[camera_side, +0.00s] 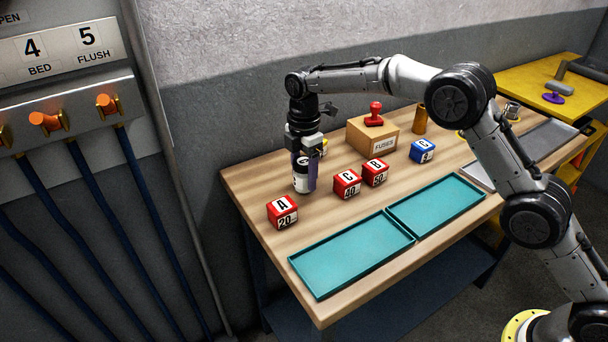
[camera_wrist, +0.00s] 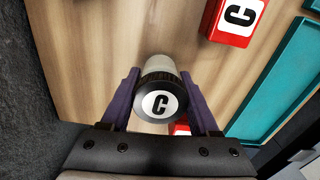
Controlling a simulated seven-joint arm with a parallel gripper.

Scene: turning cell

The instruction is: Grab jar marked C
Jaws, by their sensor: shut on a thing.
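The jar marked C (camera_wrist: 158,101) has a dark ribbed lid with a white disc and black letter C, seen from above in the wrist view. In the side view the jar (camera_side: 300,181) is upright, with a white and dark body, at the left part of the wooden bench. My gripper (camera_side: 304,165) points down over it, its purple fingers on either side of the jar. In the wrist view my gripper (camera_wrist: 161,103) is shut on the jar near its lid. Whether the jar's base touches the bench is hard to tell.
A blue C block (camera_side: 423,151) and a FUSES box (camera_side: 372,137) with a red stamp (camera_side: 375,114) are behind. Two teal trays (camera_side: 350,254) lie empty in front.

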